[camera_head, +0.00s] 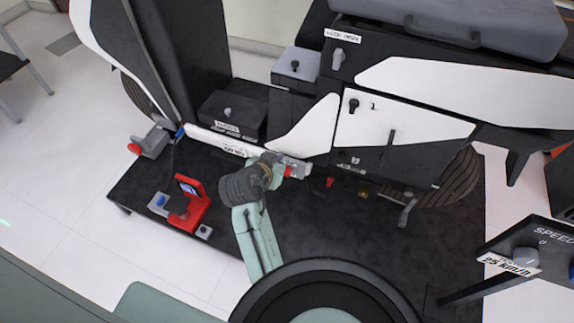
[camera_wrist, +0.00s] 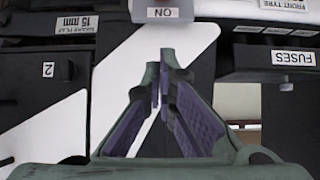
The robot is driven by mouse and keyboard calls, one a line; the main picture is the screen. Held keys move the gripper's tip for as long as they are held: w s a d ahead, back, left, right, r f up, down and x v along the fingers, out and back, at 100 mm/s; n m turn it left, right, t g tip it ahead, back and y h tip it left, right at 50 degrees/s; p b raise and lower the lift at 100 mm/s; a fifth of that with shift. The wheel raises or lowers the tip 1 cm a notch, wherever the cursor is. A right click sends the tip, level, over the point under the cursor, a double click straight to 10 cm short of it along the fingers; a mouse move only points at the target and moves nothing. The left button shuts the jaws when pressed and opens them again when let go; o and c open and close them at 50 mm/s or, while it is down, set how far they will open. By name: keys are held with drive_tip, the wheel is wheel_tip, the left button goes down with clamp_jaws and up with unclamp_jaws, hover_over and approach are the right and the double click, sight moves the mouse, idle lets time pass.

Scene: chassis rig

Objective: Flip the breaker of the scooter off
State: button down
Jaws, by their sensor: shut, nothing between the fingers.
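The black and white scooter (camera_head: 395,125) stands on a dark platform. My gripper (camera_head: 272,160) is low at its side, in front of the white lower panel, beside a small grey block with a red part (camera_head: 295,169). In the wrist view my gripper (camera_wrist: 160,80) has its fingers together and empty. Just beyond the fingertips is a grey block (camera_wrist: 160,10) with a label reading "ON" upside down. Its upper part is cut off, so I cannot see a lever or tell whether the fingertips touch it. I cannot tell for sure which fixture is the breaker.
A red stand (camera_head: 191,205) with a small screen and grey blocks sit on the platform's left side. A speed panel (camera_head: 540,255) stands at the right. In the wrist view a dark box labelled "FUSES" (camera_wrist: 255,62) is to the right. White floor is open at left.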

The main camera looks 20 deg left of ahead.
drive_tip(key=p, duration=0.1)
hover_over(289, 170)
wheel_tip(289, 170, down, 6)
drive_tip(key=shift+w+f, duration=0.1)
drive_tip(key=shift+s+f+p, duration=0.15)
drive_tip(key=shift+s+f, duration=0.2)
drive_tip(key=shift+f, duration=0.2)
drive_tip(key=shift+s+f+p, duration=0.15)
drive_tip(key=shift+s+f, duration=0.2)
drive_tip(key=shift+f, duration=0.2)
drive_tip(key=shift+s+f, duration=0.25)
drive_tip(key=shift+f, duration=0.3)
drive_tip(key=shift+f+b, duration=0.2)
drive_tip(key=shift+b, duration=0.15)
